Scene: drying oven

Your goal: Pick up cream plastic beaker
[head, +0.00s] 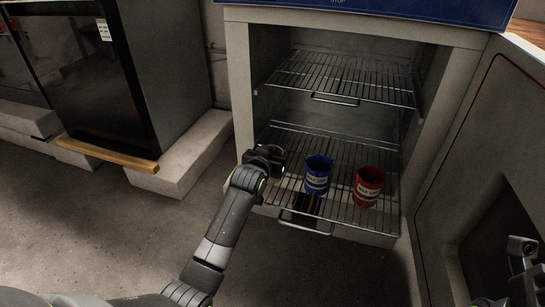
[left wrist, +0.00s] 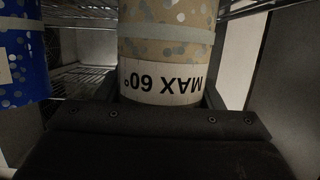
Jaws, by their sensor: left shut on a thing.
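The cream plastic beaker (left wrist: 165,45) fills the middle of the left wrist view. It is tan with grey speckles, a grey band and a white label that reads "MAX 60°" upside down. My left gripper (left wrist: 160,92) is shut on it, with a dark finger at each side. In the head view my left gripper (head: 268,156) is at the left front of the oven's lower rack, left of the blue beaker, and hides most or all of the cream beaker. My right arm (head: 522,255) shows at the right edge; its jaw state is unclear.
A blue beaker (head: 318,174) and a red beaker (head: 368,187) stand on the lower wire rack (head: 345,150). The blue one (left wrist: 22,50) is close on the left in the left wrist view. The upper rack (head: 345,76) is empty. The open oven door (head: 470,150) is at right.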

